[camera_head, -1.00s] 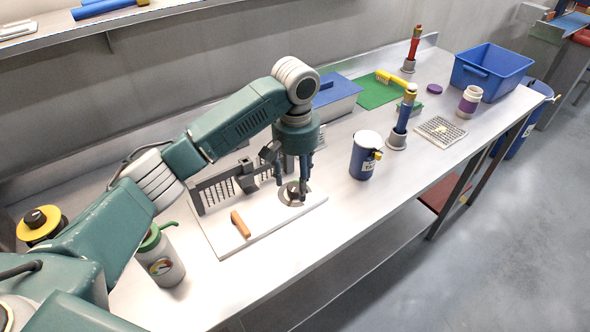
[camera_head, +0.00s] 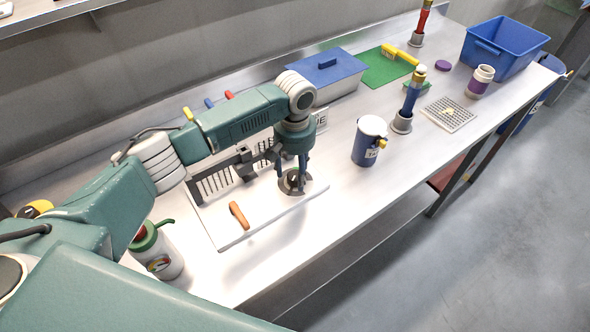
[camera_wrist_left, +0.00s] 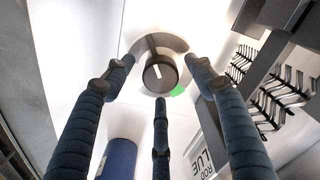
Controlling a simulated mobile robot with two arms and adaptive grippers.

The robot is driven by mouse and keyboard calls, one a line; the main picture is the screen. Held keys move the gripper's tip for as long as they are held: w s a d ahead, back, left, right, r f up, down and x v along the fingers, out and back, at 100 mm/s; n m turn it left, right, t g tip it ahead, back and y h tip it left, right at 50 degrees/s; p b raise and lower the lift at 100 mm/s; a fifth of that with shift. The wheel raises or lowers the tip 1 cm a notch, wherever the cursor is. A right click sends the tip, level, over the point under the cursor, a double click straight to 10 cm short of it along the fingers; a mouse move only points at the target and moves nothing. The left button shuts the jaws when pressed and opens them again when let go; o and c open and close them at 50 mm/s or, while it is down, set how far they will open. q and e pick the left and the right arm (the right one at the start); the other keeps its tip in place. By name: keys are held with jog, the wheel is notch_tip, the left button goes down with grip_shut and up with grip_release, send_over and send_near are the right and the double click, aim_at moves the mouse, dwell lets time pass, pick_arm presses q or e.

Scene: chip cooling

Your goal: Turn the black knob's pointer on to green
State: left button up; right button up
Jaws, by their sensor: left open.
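The black knob (camera_wrist_left: 158,76) sits on a round grey plate on the white board (camera_head: 222,238). A short white pointer line on its top runs roughly up and down in the left wrist view. A green patch (camera_wrist_left: 178,91) lies beside the knob at lower right, off the pointer's line. My left gripper (camera_head: 293,177) points down over the knob. In the left wrist view its three fingers (camera_wrist_left: 160,82) are open and spread around the knob, with no clear contact. In the head view the fingers partly hide the knob. My right gripper is not in view.
An orange handle (camera_head: 238,215) and a dark slotted rack (camera_head: 212,184) are on the board. A blue mug (camera_head: 369,140) stands to the right, a green-lidded canister (camera_head: 158,254) to the left. A blue-lidded box (camera_head: 327,72) is behind. The bench front edge is clear.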

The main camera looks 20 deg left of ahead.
pick_arm(q)
jog(key=shift+s+f, duration=0.1)
jog(key=shift+f, duration=0.2)
jog(key=c, duration=0.7)
jog(key=shift+f, duration=0.1)
jog(key=c, duration=0.4)
jog(key=shift+c, duration=0.2)
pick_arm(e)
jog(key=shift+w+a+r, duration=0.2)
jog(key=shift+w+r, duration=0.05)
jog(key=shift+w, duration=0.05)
pick_arm(q)
jog(key=shift+m+p, duration=0.3)
jog(key=shift+m, duration=0.1)
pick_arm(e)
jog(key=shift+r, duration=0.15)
